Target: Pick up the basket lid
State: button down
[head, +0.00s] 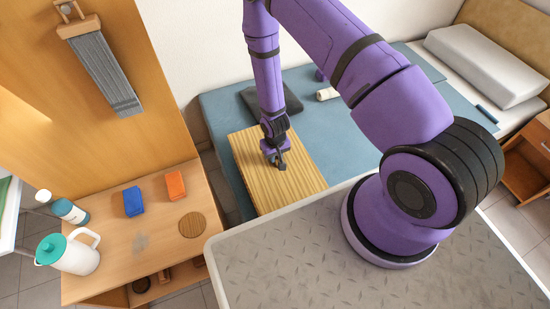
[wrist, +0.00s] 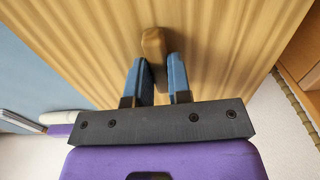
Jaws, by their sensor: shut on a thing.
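The basket lid (head: 300,178) is a flat, light-brown ribbed rectangular panel. In the head view it shows over the near edge of the blue surface, below my forearm. In the wrist view the lid (wrist: 70,35) fills the upper part, with a rounded brown knob (wrist: 154,42) standing on it. My gripper (head: 279,163) is at the lid's middle. In the wrist view my gripper (wrist: 157,72) has its blue fingers on either side of the knob, shut on it. The basket itself is hidden. I cannot tell whether the lid is resting or raised.
A blue-covered bed (head: 350,135) lies behind the lid, with a dark cushion (head: 268,102) and a white roll (head: 327,94). A wooden desk (head: 150,210) at left holds a jug (head: 75,253), a bottle (head: 70,211), blue (head: 133,202) and orange (head: 175,185) blocks, and a round coaster (head: 192,225).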

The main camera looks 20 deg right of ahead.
jog(key=shift+r, duration=0.1)
jog(key=shift+r, duration=0.95)
jog(key=shift+s+a+r, duration=0.2)
jog(key=shift+a+r, duration=0.25)
jog(key=shift+r, duration=0.35)
jog(key=s+a, duration=0.3)
jog(key=a, duration=0.3)
jog(key=s+a+r, duration=0.1)
jog(key=s+a, duration=0.2)
jog(key=a, duration=0.4)
jog(key=shift+s+a+r, duration=0.15)
jog(key=shift+s+a, duration=0.1)
jog(key=shift+s, duration=0.05)
